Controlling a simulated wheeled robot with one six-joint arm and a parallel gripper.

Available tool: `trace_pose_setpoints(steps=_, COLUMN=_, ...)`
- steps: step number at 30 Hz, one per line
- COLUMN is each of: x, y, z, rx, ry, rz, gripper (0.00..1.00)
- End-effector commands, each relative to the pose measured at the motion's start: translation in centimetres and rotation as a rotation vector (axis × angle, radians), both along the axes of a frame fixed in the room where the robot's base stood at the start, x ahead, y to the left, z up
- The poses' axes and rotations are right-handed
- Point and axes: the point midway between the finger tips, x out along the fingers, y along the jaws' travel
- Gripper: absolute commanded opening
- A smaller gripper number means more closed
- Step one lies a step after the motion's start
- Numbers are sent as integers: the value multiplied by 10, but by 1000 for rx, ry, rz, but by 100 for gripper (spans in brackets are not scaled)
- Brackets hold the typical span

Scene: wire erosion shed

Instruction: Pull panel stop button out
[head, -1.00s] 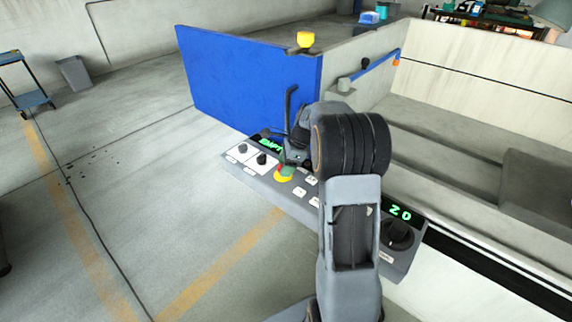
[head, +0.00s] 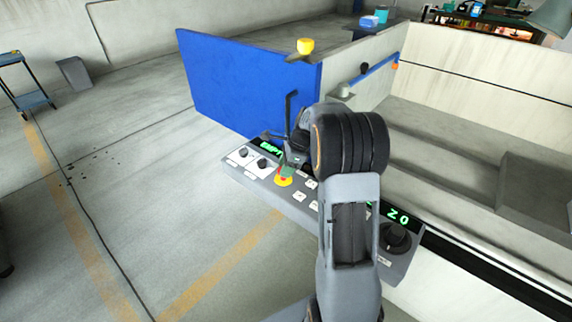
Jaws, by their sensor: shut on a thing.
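The control panel (head: 236,171) runs along the front of the machine, below the blue wall. The stop button shows as a yellow base ring (head: 283,182) with a red and green part (head: 286,172) above it, just under my gripper (head: 291,163). My gripper points down onto the button and is shut on it. My own wrist and arm cover part of the panel to the right, and the fingertips are mostly hidden.
Two black knobs (head: 264,163) sit left of the button, with several small white keys to its right. A large black dial (head: 395,238) is at the panel's right end. The blue wall (head: 245,88) rises behind. The floor (head: 120,220) at left is clear.

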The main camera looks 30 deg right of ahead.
Motion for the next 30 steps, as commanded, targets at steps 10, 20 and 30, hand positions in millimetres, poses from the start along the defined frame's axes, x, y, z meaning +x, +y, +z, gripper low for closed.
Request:
trace_pose_setpoints(steps=10, x=3, y=-1, z=5, rx=-3, ry=-13, rz=-2, gripper=54)
trace_pose_setpoints(steps=20, x=2, y=-1, z=3, rx=-2, ry=-9, rz=-2, gripper=66)
trace_pose_setpoints(steps=30, x=-3, y=-16, z=42, rx=-4, ry=-13, rz=-4, gripper=66)
